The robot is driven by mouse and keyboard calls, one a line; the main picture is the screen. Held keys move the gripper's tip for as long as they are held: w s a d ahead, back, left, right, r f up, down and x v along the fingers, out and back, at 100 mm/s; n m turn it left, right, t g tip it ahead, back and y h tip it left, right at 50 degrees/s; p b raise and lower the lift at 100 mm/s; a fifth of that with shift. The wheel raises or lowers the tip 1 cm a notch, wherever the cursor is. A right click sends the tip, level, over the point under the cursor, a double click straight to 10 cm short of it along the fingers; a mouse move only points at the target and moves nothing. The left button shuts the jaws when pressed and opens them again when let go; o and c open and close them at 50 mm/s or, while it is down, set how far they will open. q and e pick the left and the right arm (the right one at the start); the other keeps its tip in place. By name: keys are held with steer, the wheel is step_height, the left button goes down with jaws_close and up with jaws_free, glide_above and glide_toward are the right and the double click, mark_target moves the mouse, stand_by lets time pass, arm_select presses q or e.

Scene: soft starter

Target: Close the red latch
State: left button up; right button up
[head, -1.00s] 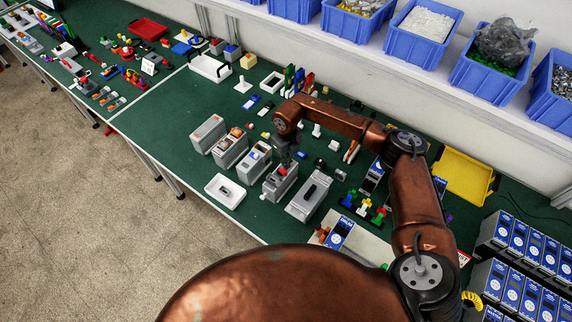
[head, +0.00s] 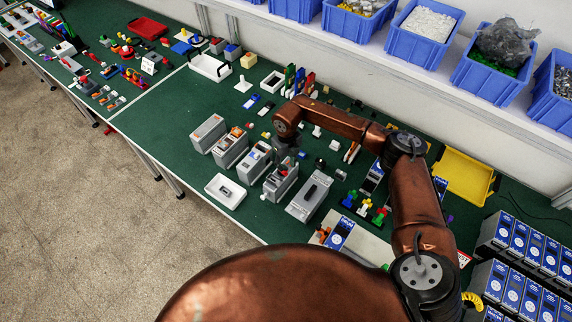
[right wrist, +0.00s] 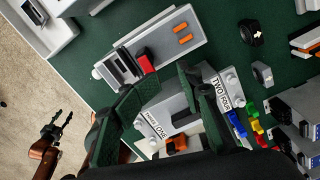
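The red latch (right wrist: 146,63) sits on the side of a long grey housing (right wrist: 165,45) with dark slots and orange marks. The same housing (head: 280,182) stands near the table's front edge in the head view, where the latch is too small to judge. My right gripper (right wrist: 163,88) is open and empty; its left finger is close to the latch, and I cannot tell whether they touch. In the head view my right gripper (head: 287,152) is over the housing's back end, partly hidden by its arm. My left gripper (right wrist: 55,128) is open over the floor.
Grey housings (head: 230,148) stand to the left and a flat grey box (head: 309,198) close to the right. A white tray (head: 225,191) lies at the front edge. Coloured pegs (head: 363,206) and a yellow tray (head: 465,178) are further right.

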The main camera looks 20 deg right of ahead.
step_height(320, 180, up, 9)
steer(key=p, duration=0.4)
stand_by(0.9)
stand_by(0.4)
steer(key=shift+r, duration=0.1)
step_height(320, 180, up, 12)
stand_by(0.4)
